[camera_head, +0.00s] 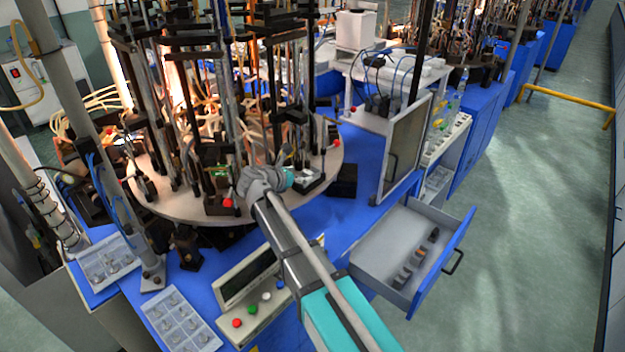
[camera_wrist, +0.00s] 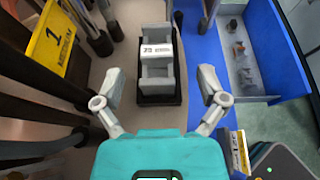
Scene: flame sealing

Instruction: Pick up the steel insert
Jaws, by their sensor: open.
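A grey metal insert (camera_wrist: 158,72) with upright side walls sits in a black holder (camera_wrist: 159,100) on the round turntable. A white block (camera_wrist: 157,50) with dark lettering lies across its middle. In the head view the holder (camera_head: 310,184) is near the turntable's front right edge, partly hidden by my gripper. My gripper (camera_wrist: 162,80) is open and empty in the wrist view. Its two fingers are spread to the left and right of the insert, with a gap on both sides. In the head view the teal gripper body (camera_head: 288,178) is just left of the holder.
The turntable (camera_head: 180,207) carries dense dark posts and tubes close to my arm. A yellow sign (camera_wrist: 48,45) is at left in the wrist view. An open drawer (camera_head: 385,240) with several small parts is at right. Parts trays (camera_head: 178,318) and a button panel (camera_head: 262,305) are in front.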

